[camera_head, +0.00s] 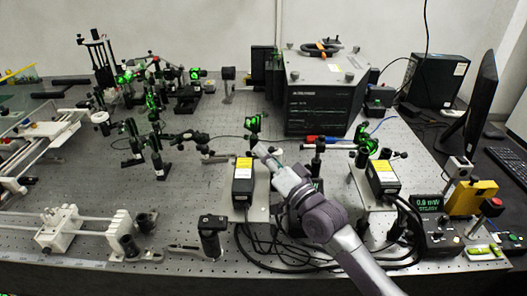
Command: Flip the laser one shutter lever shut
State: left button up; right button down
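Two black laser boxes with yellow labels stand on the perforated bench: a left one (243,187) and a right one (382,180). I cannot read which of them is laser one. My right gripper (262,152) reaches in from the lower right, with its tip just beyond and to the right of the left box's far end. A small green-lit optic (253,124) stands just beyond the tip. The shutter lever is too small or hidden to make out. The fingers show as one narrow tip, so their opening is unclear. My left gripper is out of view.
A large dark spectrometer housing (322,95) stands behind the gripper. Green-lit optics (153,100) crowd the left rear. Black cables (275,245) lie around my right arm. A power meter display (428,203) and a red button (493,203) stand at the right.

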jog(key=r+n+g+h+p, duration=0.1)
jog(key=n+p, duration=0.1)
jog(key=p, duration=0.4)
jog(key=a+r+n+g+h+p, duration=0.1)
jog(key=n+g+h+p, duration=0.1)
jog(key=p, duration=0.3)
jog(key=a+r+n+g+h+p, duration=0.1)
jog(key=n+p, duration=0.2)
jog(key=p, duration=0.3)
jog(key=shift+w+a+n+h+p, duration=0.1)
jog(key=shift+w+n+h+p, duration=0.05)
jog(key=shift+n+h+p, duration=0.15)
jog(key=shift+a+f+n+g+h+p, duration=0.2)
jog(key=shift+n+g+h+p, duration=0.25)
jog(key=shift+p, duration=0.5)
jog(key=c, duration=1.5)
grip_release()
jog(key=shift+o, duration=1.1)
jog(key=shift+f, duration=0.3)
